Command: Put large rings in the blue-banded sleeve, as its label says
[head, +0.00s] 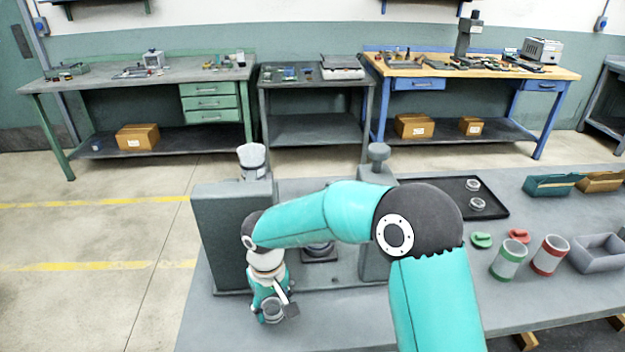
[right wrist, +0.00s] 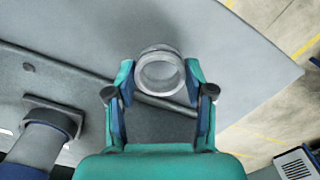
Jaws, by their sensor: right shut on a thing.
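My right gripper (head: 276,300) hangs at the left front of the grinder. It is shut on a grey metal ring (head: 272,311), which also shows between the fingertips in the right wrist view (right wrist: 160,73). The ring's opening faces the wrist camera. Two more rings (head: 473,185) (head: 477,204) lie apart in a black tray (head: 497,211). A green-banded sleeve (head: 508,262) and a red-banded sleeve (head: 549,257) stand on the right of the bench. I see no blue band or readable label. My left gripper is out of view.
The grinder has a grey left block (head: 222,240) and a right post (head: 378,180), partly hidden by my arm. A green cap (head: 481,240) and red cap (head: 518,235) lie near the sleeves. A grey bin (head: 600,262), teal box (head: 552,187) and brown box (head: 600,183) stand right.

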